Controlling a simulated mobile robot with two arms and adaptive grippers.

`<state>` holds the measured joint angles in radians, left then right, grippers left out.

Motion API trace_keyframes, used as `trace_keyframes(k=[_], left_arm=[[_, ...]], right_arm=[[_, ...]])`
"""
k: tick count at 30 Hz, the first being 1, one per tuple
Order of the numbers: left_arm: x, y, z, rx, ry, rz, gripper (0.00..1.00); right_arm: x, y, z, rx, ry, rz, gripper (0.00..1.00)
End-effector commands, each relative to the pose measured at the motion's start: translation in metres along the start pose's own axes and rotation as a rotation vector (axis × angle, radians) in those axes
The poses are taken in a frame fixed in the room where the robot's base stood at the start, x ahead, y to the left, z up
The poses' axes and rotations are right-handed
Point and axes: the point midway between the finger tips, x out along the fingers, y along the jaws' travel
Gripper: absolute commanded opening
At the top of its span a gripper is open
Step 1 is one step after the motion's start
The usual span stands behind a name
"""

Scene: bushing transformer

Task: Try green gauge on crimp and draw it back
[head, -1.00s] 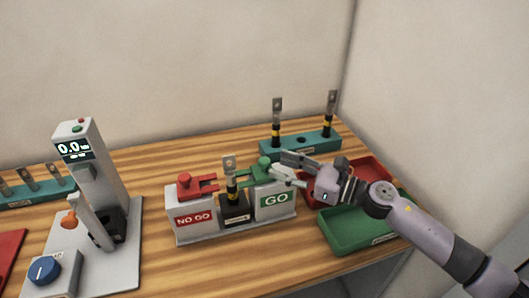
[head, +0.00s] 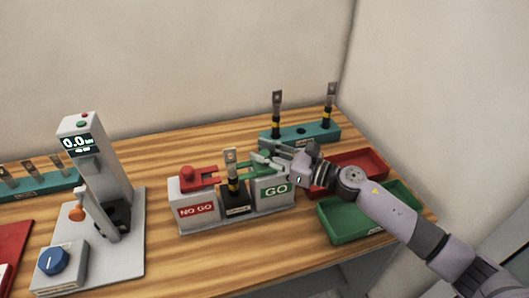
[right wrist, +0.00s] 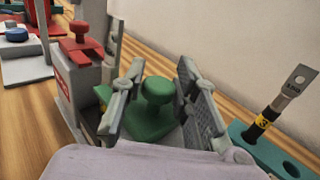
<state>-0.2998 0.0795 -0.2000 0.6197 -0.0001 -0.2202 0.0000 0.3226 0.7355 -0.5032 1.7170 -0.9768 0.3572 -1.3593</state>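The green gauge (head: 258,166) lies on top of the grey GO block (head: 276,189), its fork pointing left towards the crimp. The crimp (head: 232,167), a metal lug on a black and yellow body, stands upright in the black middle holder (head: 236,200). My right gripper (head: 268,156) is at the gauge. In the right wrist view its open fingers (right wrist: 160,70) stand on either side of the gauge's round green knob (right wrist: 154,97), with a gap visible on the right. The left finger partly hides the gauge's fork. My left gripper is not in view.
The red gauge (head: 195,175) sits on the NO GO block (head: 195,210). A teal rack (head: 302,134) with two upright lugs stands behind. A red tray (head: 350,172) and a green tray (head: 368,213) lie at right. A press with a display (head: 84,160) stands at left.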

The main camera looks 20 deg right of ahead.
Motion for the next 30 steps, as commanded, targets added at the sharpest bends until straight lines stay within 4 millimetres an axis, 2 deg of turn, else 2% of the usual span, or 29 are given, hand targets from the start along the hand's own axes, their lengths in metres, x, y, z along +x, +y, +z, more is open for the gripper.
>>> trace_keyframes(k=[1, 11, 25, 30], left_arm=[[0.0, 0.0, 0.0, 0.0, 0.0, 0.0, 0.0], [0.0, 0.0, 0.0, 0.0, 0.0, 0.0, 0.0], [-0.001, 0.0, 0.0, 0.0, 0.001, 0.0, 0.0], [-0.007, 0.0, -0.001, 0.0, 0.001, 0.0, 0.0]], right_arm=[[0.0, 0.0, 0.0, 0.0, 0.0, 0.0, 0.22], [0.0, 0.0, 0.0, 0.0, 0.0, 0.0, 0.0], [0.001, 0.001, 0.0, 0.001, 0.0, 0.001, 0.0], [0.015, 0.015, 0.002, 0.003, 0.0, 0.002, 0.0]])
